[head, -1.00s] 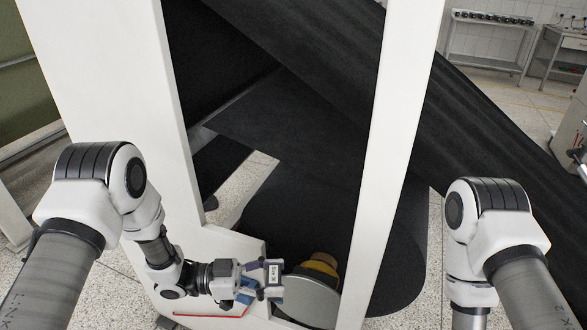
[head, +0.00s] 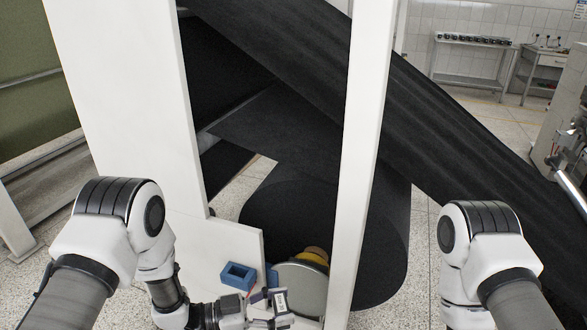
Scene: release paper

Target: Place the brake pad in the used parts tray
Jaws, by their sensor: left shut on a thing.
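My left gripper (head: 280,311) is at the bottom centre, in front of the grey disc (head: 304,286). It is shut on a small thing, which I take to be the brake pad. The fingers hide most of the pad, so its shape does not show. A blue block with a dark opening (head: 238,276) sits just behind and left of the gripper, beside the disc. I cannot tell whether the gripper touches the disc. My right gripper is out of view; only its arm shows at the right. No used parts tray is in view.
White machine uprights (head: 361,150) stand close in front of me. A large black roll (head: 375,245) and a slanting black web (head: 440,120) fill the middle. Speckled floor (head: 425,250) lies open to the right. A metal shelf (head: 470,62) stands far back right.

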